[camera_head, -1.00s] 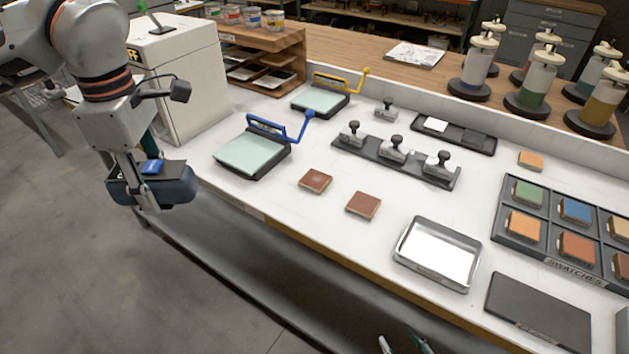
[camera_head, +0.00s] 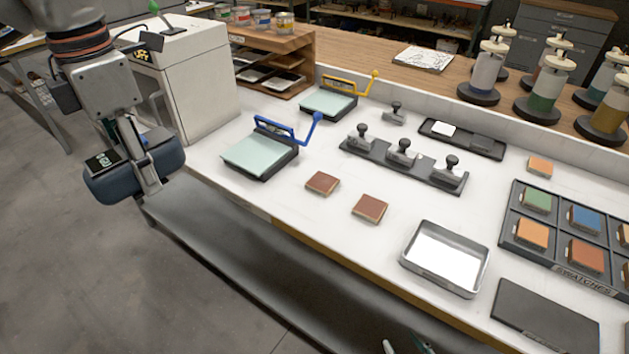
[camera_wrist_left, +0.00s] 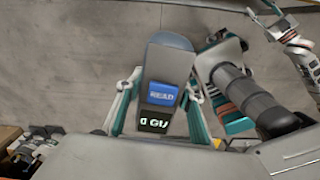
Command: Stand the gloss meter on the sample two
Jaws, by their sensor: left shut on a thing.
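The gloss meter (camera_head: 113,184) is a dark blue rounded block with a small display. My left gripper (camera_head: 146,163) is shut on it and holds it in the air, left of the table's front edge. In the left wrist view the gloss meter (camera_wrist_left: 167,72) sits between the two fingers, with a blue READ button and a lit display ending in GU. Two reddish-brown square tiles lie flat on the white table, one at left (camera_head: 322,183) and one at right (camera_head: 370,207); I cannot tell which is sample two. My right gripper (camera_head: 405,347) shows only its fingertips, apart, at the bottom edge.
A blue-handled panel (camera_head: 258,154) lies left of the tiles, and a rack of black-knobbed blocks (camera_head: 430,175) behind them. A metal tray (camera_head: 443,290) and a swatch tray (camera_head: 508,236) lie to the right. A white box (camera_head: 190,85) stands at the table's left end.

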